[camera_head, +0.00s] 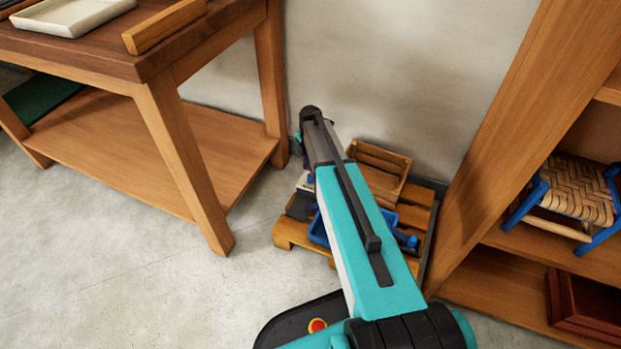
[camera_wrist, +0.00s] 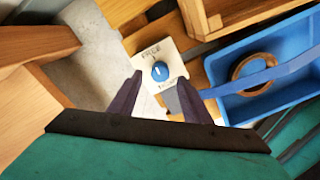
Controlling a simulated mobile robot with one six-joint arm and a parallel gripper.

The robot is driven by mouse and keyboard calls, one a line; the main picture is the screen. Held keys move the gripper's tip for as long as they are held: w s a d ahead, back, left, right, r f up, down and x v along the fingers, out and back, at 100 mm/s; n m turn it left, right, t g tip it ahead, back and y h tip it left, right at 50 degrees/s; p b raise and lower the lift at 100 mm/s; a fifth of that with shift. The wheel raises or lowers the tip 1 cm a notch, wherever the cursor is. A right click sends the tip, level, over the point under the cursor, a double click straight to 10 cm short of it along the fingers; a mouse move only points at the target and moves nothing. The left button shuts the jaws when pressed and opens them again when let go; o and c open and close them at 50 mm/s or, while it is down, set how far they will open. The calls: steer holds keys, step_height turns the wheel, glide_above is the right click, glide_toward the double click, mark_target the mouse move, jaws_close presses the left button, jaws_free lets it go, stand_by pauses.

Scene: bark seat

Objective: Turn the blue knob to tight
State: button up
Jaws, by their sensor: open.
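The blue knob (camera_wrist: 160,71) sits on a small cream panel (camera_wrist: 152,54) in the wrist view, with a light pointer mark on its face. Dark lettering shows above and below the knob; the upper word looks like "FREE" and the lower one is too small to read surely. My gripper (camera_wrist: 163,82) is open, its two dark fingers apart, with the knob showing between and just beyond the fingertips. I cannot tell whether they touch it. In the head view my arm hides most of this area, and the knob does not show.
A blue tray (camera_wrist: 235,104) holding a brown ring (camera_wrist: 240,75) lies right of the panel. A low wooden pallet (camera_head: 288,236) and a wooden crate (camera_head: 379,165) surround my arm. A workbench (camera_head: 165,130) stands left and a shelf (camera_head: 500,130) right. The floor in front is clear.

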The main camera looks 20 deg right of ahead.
steer(key=shift+f+b, duration=0.55)
steer(key=shift+f, duration=1.35)
steer(key=c, duration=1)
steer(key=shift+c, duration=0.2)
